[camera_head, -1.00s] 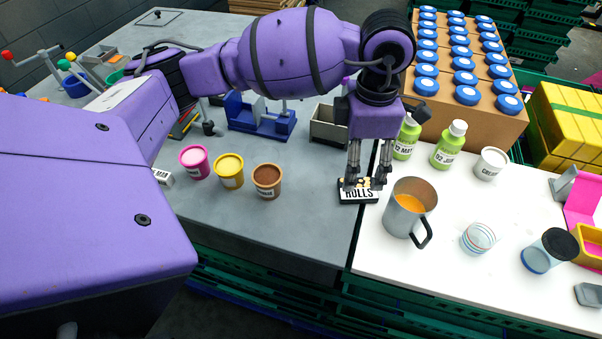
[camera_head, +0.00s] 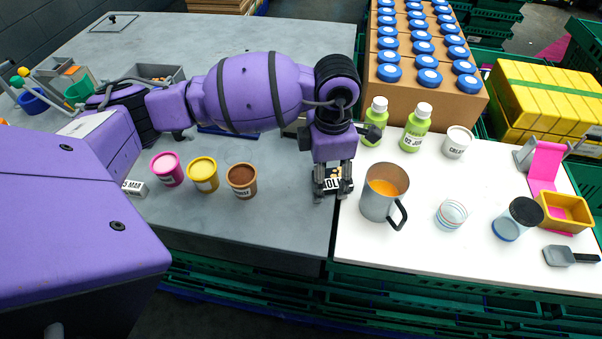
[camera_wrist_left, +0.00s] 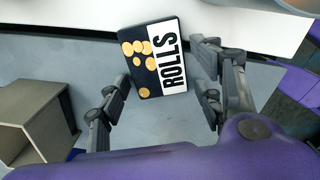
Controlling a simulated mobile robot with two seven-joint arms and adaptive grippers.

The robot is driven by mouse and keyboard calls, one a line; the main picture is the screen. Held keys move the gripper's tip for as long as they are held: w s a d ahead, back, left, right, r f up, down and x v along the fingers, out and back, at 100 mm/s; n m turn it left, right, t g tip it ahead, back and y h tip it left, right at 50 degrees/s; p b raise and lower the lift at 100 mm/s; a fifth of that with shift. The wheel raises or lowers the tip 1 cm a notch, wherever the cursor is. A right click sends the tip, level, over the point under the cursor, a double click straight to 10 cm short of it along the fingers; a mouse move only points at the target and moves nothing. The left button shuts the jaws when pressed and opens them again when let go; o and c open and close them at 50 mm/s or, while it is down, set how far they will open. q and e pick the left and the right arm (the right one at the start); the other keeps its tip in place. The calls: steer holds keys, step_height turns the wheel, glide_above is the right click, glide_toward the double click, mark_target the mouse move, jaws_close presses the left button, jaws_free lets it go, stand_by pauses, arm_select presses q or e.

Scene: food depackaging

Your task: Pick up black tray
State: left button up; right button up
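The black tray (camera_head: 333,183) is small and flat, with a white "ROLLS" label and pictures of round rolls. It is by the seam between the grey and white tables. My left gripper (camera_head: 332,188) points down over it, with fingers on both sides covering the ends of the label. In the left wrist view the tray (camera_wrist_left: 152,62) lies between the spread fingers (camera_wrist_left: 163,85). My right gripper is not in view.
A metal mug (camera_head: 378,205) with orange liquid stands close right of the tray. Pink, yellow and brown (camera_head: 241,181) tubs stand to the left. Green bottles (camera_head: 415,128) and a box of blue-capped containers (camera_head: 428,78) are behind. The grey table (camera_head: 270,225) in front is clear.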

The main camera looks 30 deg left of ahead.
arm_select(q)
steer(key=shift+w+r, duration=0.1)
steer(key=shift+r, duration=0.05)
steer(key=c, duration=0.8)
